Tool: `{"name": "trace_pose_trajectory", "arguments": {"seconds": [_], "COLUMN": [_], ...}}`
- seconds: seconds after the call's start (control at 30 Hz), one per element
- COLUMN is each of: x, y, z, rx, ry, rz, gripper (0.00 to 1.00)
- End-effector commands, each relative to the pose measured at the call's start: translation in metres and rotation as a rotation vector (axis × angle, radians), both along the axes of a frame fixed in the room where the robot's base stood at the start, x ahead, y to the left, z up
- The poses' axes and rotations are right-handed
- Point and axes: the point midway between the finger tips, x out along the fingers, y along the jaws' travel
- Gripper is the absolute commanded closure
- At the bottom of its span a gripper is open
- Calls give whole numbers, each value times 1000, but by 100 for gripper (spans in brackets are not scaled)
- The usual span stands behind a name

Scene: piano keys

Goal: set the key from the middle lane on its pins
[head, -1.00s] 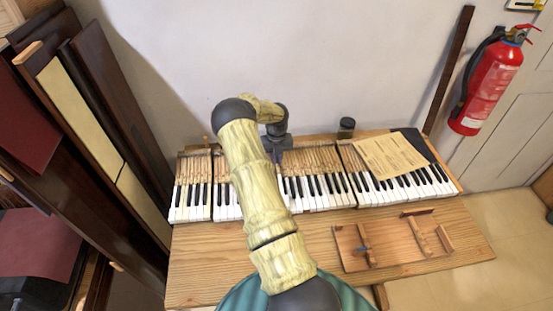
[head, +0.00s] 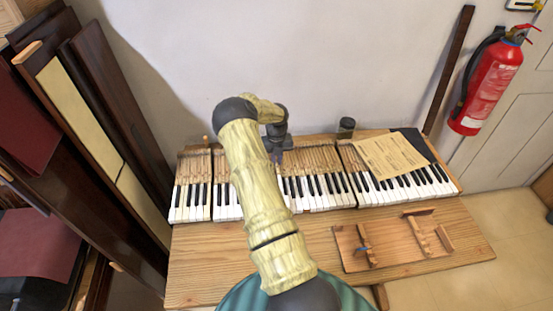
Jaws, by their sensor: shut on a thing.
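The piano keyboard (head: 319,199) lies along the back of the wooden bench in several sections. My gripper (head: 276,158) points down over the rear wooden part of the middle section, partly behind my own arm. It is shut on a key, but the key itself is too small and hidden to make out. The pins under the gripper cannot be told apart at this size. A wooden tray with lanes (head: 391,255) lies on the front right of the bench, with slats and a small blue piece on it.
A paper sheet (head: 390,156) and a dark flat item (head: 414,143) lie over the right keys. A dark jar (head: 346,127) stands behind the keyboard. Dark panels (head: 110,100) lean at the left. A fire extinguisher (head: 487,88) hangs at the right.

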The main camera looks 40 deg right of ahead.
Motion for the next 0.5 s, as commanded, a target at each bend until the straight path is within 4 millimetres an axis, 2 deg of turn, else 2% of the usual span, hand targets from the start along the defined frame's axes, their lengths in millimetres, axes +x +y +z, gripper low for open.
{"name": "trace_pose_trajectory", "arguments": {"seconds": [0.5], "x": [0], "y": [0], "z": [-7], "rx": [0], "ry": [0], "rz": [0], "gripper": [100]}}
